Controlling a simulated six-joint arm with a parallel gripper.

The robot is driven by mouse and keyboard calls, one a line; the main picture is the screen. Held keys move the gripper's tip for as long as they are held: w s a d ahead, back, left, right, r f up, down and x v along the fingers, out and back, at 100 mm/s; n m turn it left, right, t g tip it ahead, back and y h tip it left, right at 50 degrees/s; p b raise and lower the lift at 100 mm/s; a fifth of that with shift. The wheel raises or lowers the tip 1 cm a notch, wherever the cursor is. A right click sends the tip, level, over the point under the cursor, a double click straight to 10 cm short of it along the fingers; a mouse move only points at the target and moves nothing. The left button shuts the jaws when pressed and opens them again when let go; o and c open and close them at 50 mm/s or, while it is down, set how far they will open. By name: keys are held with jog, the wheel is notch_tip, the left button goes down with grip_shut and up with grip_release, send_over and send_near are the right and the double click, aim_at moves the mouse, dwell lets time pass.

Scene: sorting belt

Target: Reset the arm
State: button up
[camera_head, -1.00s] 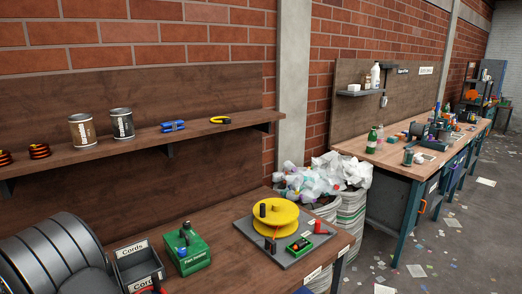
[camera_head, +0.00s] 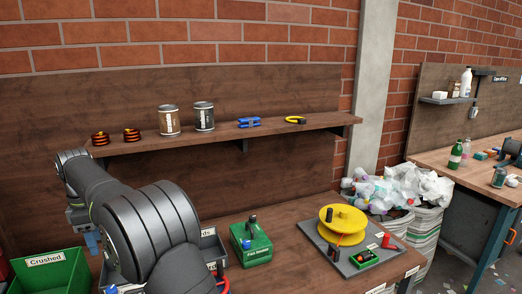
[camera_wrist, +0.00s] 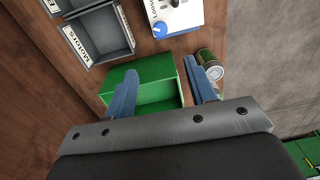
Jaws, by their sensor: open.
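My gripper (camera_wrist: 158,68) is open in the wrist view, its two blue fingers spread apart with nothing between them. It hangs over a green bin (camera_wrist: 150,98) whose visible inside looks empty. In the head view my arm spans the left of the workbench, and the gripper's blue fingers (camera_head: 90,243) show at the far left, pointing down. The green bin marked "Crushed" (camera_head: 45,262) is just below and left of them. The height between the fingers and the bin is hard to tell.
A green can (camera_wrist: 210,64) stands beside the bin, near the right finger. Grey bins (camera_wrist: 98,35) and a white device (camera_wrist: 178,14) lie beyond. A green box (camera_head: 251,246) and a yellow spool (camera_head: 343,224) are right of my arm. A shelf (camera_head: 270,130) with cans runs behind.

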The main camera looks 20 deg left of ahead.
aim_at(111, 288)
jog(key=f, duration=1.7)
jog(key=shift+s+d+f, duration=0.1)
jog(key=shift+s+d, duration=0.1)
jog(key=shift+m, duration=1.7)
jog(key=m, duration=0.9)
jog(key=shift+m, duration=2.3)
